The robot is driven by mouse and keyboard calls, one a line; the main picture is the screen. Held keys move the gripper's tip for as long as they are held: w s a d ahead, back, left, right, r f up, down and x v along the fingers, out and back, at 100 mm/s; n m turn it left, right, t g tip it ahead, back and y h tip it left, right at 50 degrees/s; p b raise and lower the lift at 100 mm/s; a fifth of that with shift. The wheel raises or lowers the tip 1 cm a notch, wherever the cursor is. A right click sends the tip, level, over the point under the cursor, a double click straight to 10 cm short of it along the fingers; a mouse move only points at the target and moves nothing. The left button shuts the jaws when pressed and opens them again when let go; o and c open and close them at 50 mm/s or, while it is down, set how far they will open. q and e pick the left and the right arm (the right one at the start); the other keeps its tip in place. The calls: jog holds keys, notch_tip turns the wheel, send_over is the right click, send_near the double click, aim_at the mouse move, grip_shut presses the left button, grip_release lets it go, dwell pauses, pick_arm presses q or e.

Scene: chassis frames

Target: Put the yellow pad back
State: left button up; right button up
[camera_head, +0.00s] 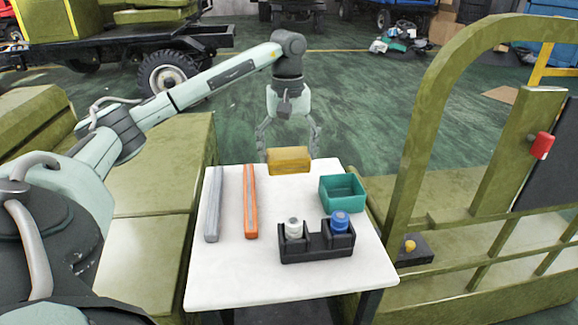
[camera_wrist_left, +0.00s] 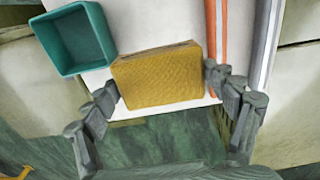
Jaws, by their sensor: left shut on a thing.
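The yellow pad (camera_head: 289,161) is a small textured block at the far edge of the white table (camera_head: 270,270). My left gripper (camera_head: 289,150) reaches it from beyond that edge, its fingers at the pad's two sides. In the left wrist view the pad (camera_wrist_left: 160,80) sits between the fingertips (camera_wrist_left: 162,86), which close on its left and right ends. I cannot tell whether the pad's underside touches the tabletop. My right gripper is not in view.
An open teal bin (camera_head: 342,193) stands at the table's right. A black holder (camera_head: 317,246) carries a white-capped and a blue-capped bottle. An orange bar (camera_head: 250,201) and a grey bar (camera_head: 213,204) lie on the left. An olive frame (camera_head: 405,150) rises at the right.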

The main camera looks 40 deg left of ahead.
pick_arm(q)
jog(key=w+a+f, duration=0.3)
jog(key=shift+w+a, duration=0.2)
jog(key=shift+w, duration=0.05)
jog(key=shift+f, duration=0.25)
notch_tip(320, 180, down, 3)
jog(key=shift+f+p, duration=0.2)
jog(key=shift+p, duration=0.1)
jog(key=shift+f, duration=0.1)
jog(key=o, duration=1.2)
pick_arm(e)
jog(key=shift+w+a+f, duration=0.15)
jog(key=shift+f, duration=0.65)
